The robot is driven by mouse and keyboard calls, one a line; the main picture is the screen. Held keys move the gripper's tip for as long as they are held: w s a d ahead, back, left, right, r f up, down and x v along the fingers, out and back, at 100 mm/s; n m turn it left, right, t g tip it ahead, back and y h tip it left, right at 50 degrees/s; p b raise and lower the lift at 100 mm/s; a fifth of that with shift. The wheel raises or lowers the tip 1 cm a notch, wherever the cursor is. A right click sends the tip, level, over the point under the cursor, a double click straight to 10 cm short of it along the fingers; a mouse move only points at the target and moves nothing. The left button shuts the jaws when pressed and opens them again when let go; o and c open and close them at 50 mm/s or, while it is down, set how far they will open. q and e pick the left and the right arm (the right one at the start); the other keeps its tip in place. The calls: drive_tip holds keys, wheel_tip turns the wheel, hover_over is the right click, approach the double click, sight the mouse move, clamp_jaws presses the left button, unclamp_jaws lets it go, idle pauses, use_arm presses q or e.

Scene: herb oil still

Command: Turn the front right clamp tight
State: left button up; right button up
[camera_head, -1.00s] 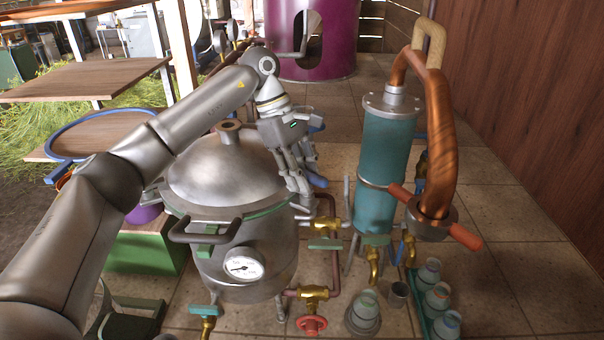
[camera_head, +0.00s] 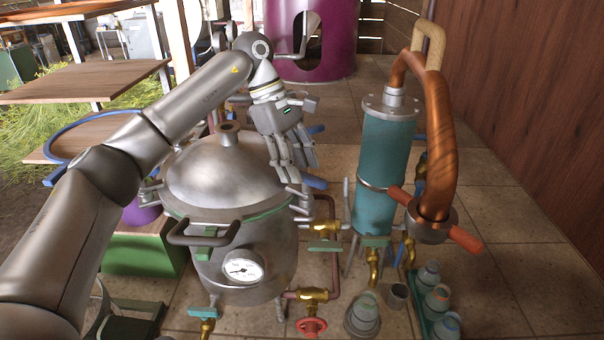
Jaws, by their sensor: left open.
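The metal still pot (camera_head: 245,265) stands at the centre with its domed lid (camera_head: 215,175) on. A clamp (camera_head: 302,198) sits at the right of the pot's rim, with a blue handle (camera_head: 315,182) sticking out to the right beside it. Another clamp (camera_head: 150,192) shows at the left of the rim. My left gripper (camera_head: 295,172) reaches over the lid from behind and points down. It is open and empty, with its fingertips just above the right clamp, and they appear apart from it. My right gripper is not in view.
A teal condenser (camera_head: 382,170) with a wrapped copper pipe (camera_head: 440,150) stands to the right. Brass valves (camera_head: 325,228), a red valve wheel (camera_head: 310,327) and a pressure gauge (camera_head: 243,268) are at the front. Several jars stand at the lower right. Bare tiles (camera_head: 510,215) lie beyond.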

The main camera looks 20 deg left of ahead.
use_arm(q)
drive_tip(key=v, duration=0.9)
